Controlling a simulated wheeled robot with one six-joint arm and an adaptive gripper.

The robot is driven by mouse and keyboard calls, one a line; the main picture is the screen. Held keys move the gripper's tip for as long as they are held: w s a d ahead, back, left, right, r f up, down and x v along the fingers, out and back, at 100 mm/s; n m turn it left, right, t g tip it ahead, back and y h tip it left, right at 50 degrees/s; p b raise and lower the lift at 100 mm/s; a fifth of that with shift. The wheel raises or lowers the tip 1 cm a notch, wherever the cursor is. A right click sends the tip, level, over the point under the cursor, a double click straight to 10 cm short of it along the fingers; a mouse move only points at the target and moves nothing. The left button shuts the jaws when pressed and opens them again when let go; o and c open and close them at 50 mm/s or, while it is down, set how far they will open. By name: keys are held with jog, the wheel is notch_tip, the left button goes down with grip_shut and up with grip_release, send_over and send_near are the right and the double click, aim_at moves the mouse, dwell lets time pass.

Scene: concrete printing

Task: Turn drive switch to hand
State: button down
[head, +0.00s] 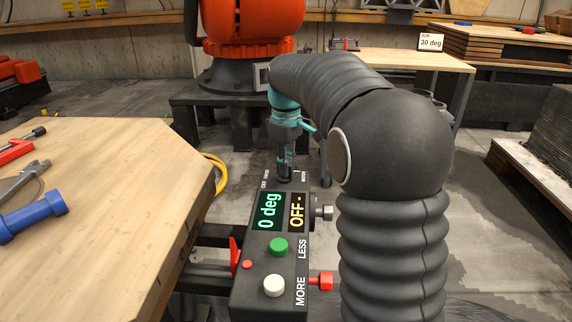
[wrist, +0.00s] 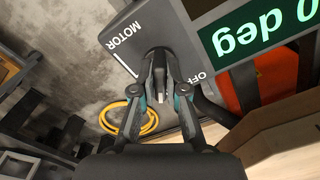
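The control box (head: 245,295) shows a green readout (head: 269,211) reading "0 deg" and an amber readout (head: 297,212) reading "OFF -". The drive switch (wrist: 160,56) is a dark knob at the box's far end, mostly hidden by my fingers. In the wrist view, "MOTOR" is printed to its left and "OFF" to its lower right; the "HAND" label is not readable there. My gripper (wrist: 161,68) points down at the switch, its two fingers close together on either side of the knob. It also shows in the head view (head: 285,168).
The box carries a green button (head: 279,246), a white button (head: 273,286) and red controls on its sides. A wooden table (head: 110,200) with tools stands at left. An orange robot (head: 250,22) stands behind. A sign (head: 431,42) at the back reads "30 deg".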

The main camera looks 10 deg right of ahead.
jog(key=shift+r+n+p, duration=0.1)
jog(key=shift+n+p, duration=0.2)
jog(key=shift+p, duration=0.1)
jog(key=shift+n, duration=0.3)
jog(key=c, duration=1.2)
grip_release()
notch_tip(320, 180, up, 12)
